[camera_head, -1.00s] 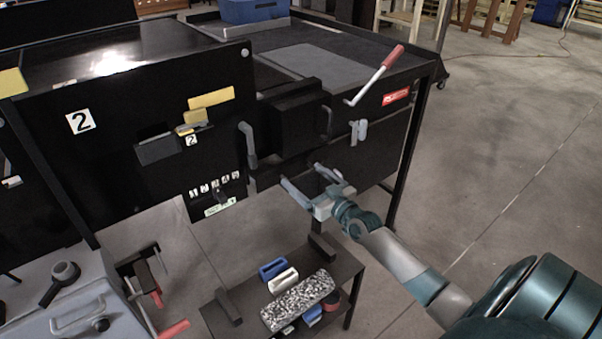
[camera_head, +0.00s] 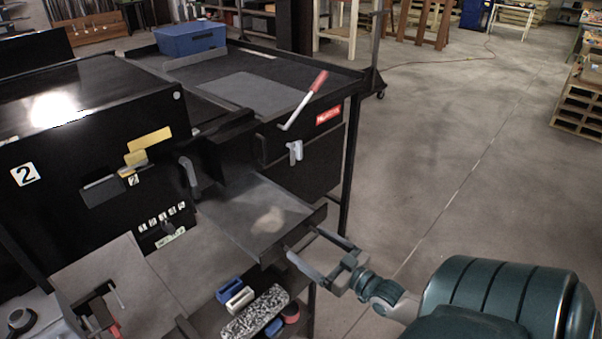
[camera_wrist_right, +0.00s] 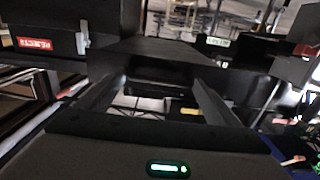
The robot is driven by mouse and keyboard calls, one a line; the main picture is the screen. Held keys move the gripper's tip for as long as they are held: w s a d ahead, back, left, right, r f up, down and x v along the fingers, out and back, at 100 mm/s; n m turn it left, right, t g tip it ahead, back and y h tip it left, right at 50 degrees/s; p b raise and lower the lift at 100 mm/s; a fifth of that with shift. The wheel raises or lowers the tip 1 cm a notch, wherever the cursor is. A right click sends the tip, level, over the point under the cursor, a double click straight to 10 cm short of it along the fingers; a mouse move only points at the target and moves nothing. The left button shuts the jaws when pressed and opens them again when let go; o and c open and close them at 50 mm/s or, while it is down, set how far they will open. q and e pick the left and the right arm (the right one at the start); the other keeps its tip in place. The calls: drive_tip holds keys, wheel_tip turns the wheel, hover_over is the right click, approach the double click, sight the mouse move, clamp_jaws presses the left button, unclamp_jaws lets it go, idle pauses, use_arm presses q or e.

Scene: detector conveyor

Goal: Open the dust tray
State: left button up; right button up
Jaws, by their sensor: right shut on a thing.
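The dust tray (camera_head: 225,207) is a dark, shallow drawer that sticks well out of the front of the black machine. A small tan heap of dust (camera_head: 268,220) lies on its floor. My right gripper (camera_head: 304,243) is at the tray's front wall and shut on its handle, which the fingers mostly hide. In the right wrist view, the two fingers (camera_wrist_right: 160,85) reach to the dark tray front (camera_wrist_right: 165,52). My left gripper is in neither view.
The machine has a red-handled lever (camera_head: 305,97) above the tray and a grey latch (camera_head: 295,152) on its front. Below the tray stands a low shelf with a speckled brush (camera_head: 255,312) and blue and white blocks.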

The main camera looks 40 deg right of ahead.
drive_tip(key=shift+s+d+r, duration=0.1)
drive_tip(key=shift+s, duration=0.5)
drive_tip(key=o, duration=1.2)
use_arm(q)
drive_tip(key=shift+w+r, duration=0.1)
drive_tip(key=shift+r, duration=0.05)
use_arm(e)
drive_tip(key=shift+d, duration=0.1)
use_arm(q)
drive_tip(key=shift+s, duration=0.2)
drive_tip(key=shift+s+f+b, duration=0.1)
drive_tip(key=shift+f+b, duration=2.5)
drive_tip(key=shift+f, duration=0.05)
use_arm(e)
drive_tip(key=s, duration=1.7)
drive_tip(key=shift+s+d, duration=0.15)
drive_tip(key=shift+d, duration=0.1)
